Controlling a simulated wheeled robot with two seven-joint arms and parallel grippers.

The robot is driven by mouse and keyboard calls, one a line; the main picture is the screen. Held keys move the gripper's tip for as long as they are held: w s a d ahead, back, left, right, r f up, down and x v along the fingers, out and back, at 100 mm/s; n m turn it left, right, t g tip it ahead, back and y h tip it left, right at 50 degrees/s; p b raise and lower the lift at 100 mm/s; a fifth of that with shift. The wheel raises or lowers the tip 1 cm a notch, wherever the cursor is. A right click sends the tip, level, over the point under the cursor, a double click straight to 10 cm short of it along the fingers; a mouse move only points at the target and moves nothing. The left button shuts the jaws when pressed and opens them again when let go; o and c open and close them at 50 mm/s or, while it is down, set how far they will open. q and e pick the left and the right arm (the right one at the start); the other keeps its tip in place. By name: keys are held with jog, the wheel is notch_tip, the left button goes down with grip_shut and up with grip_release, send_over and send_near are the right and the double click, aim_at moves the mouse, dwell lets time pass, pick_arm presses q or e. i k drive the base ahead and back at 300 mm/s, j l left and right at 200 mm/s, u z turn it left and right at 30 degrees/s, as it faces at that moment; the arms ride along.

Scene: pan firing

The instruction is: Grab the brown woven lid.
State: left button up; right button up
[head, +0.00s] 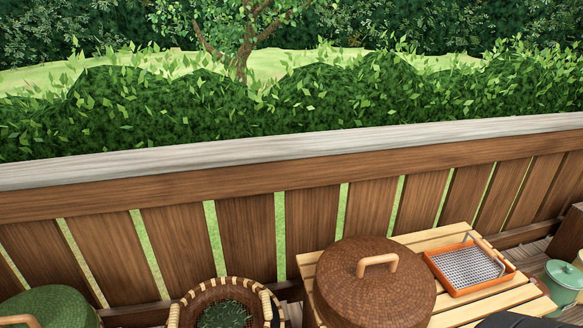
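The brown woven lid (340,284) is a round dome with a pale wooden handle (377,262) on top. It rests at the front of a light slatted wooden table (440,238), right of the middle of the head view. Its lowest edge is cut off by the bottom of the picture, and what lies under it is hidden. Neither of my grippers can be made out. Nothing is seen touching the lid's handle.
A woven basket (175,316) holding dark green leaves is to the left. A green woven lid (60,305) is at far left, a green lidded jar (562,282) at right. A wooden fence (245,235) stands behind.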

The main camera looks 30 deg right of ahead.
aim_at(360, 282)
jog(key=l+z, duration=0.15)
jog(key=z, duration=1.5)
jog(key=l+u, duration=0.15)
jog(key=l, duration=0.25)
jog(key=i+l+u, duration=0.1)
jog(key=l, duration=0.3)
